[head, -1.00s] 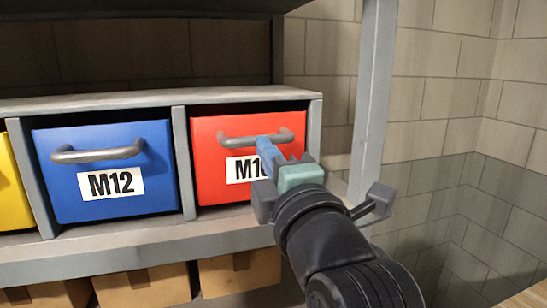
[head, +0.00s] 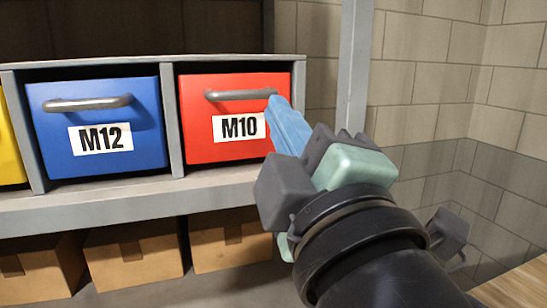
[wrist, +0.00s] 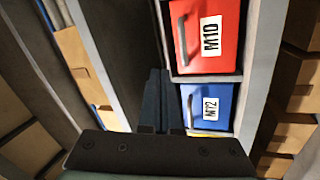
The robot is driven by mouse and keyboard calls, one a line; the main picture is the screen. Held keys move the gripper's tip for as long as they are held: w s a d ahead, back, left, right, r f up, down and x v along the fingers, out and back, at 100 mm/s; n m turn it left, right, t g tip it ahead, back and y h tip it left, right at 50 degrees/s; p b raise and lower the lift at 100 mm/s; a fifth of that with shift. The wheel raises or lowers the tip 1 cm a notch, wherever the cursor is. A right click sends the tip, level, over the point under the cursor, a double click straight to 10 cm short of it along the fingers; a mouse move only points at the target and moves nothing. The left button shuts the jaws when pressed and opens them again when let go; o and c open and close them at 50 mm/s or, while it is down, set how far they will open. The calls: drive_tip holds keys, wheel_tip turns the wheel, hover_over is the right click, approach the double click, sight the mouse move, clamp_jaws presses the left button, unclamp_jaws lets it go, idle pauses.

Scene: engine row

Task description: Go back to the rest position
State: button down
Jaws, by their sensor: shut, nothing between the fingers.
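My gripper (head: 285,122) is in the middle right of the head view, its blue fingers together and empty. In that view the fingertips overlap the right edge of the red M10 drawer (head: 200,140), which has a grey bar handle. The wrist view shows my gripper (wrist: 158,85) from behind, with the red drawer (wrist: 226,55) to the right of the fingertips and apart from them. The blue M12 drawer (head: 90,110) stands left of the red one. Both drawers sit in their compartments.
The grey shelf frame (head: 130,190) holds the drawers, with a yellow drawer (head: 8,150) at the far left. Cardboard boxes (head: 132,255) sit on the level below. A grey post (head: 354,70) stands at the right. A block wall (head: 430,100) lies beyond, and a wooden surface (head: 518,285) shows at lower right.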

drive_tip(key=s+r+m+t+h, duration=0.5)
drive_tip(key=s+r+m+t, duration=0.1)
drive_tip(key=m, duration=1.1)
drive_tip(key=shift+s+a+r+m+t+h, duration=0.3)
drive_tip(key=shift+s+a+r, duration=0.05)
drive_tip(key=shift+r, duration=0.5)
